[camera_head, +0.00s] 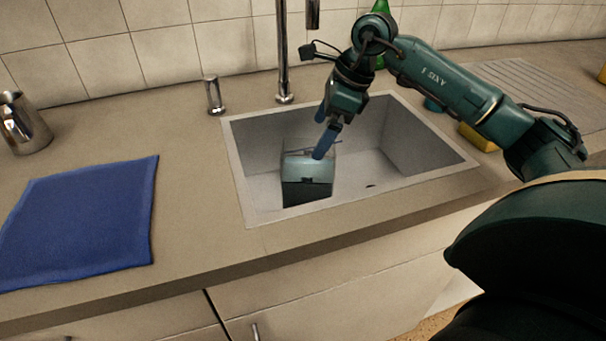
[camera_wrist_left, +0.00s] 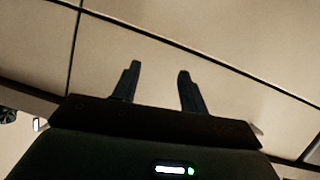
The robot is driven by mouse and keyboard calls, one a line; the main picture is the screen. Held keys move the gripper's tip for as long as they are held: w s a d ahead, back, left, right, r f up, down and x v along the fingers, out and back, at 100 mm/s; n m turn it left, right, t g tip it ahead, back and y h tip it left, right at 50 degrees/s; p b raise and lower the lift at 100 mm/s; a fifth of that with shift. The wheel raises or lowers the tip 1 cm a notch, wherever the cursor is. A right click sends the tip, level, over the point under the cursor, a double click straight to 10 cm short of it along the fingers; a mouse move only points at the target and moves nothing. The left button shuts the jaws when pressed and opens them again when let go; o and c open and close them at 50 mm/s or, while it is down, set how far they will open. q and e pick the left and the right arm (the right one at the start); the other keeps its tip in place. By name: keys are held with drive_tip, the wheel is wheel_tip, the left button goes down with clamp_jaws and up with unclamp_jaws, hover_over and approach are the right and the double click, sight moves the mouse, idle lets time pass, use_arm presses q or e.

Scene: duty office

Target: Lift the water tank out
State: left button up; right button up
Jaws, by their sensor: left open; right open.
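The water tank (camera_head: 307,172), a translucent box with a dark lower part, stands in the sink (camera_head: 238,178) toward its left side. My right gripper (camera_head: 322,130) reaches down into the sink over the tank. Its blue fingers are apart, one near the tank's top right edge; I cannot tell whether it touches. Part of the tank's top is hidden behind that finger. My left gripper (camera_wrist_left: 157,85) shows only in the left wrist view, open and empty, in front of plain pale panels.
A faucet (camera_head: 283,60) rises behind the sink, with a short metal post (camera_head: 214,96) to its left. A blue cloth (camera_head: 80,222) lies on the counter at left, near a metal jug (camera_head: 22,124). A yellow item (camera_head: 478,138) is right of the sink.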

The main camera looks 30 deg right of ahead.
sight(308, 154)
drive_tip(key=x, duration=0.6)
drive_tip(key=shift+s+a+f, duration=0.15)
drive_tip(key=shift+a, duration=0.1)
drive_tip(key=shift+f, duration=0.15)
drive_tip(key=shift+f, duration=0.25)
drive_tip(key=shift+c, duration=0.3)
drive_tip(key=c, duration=2)
drive_tip(key=shift+r, duration=0.1)
drive_tip(key=shift+r, duration=0.1)
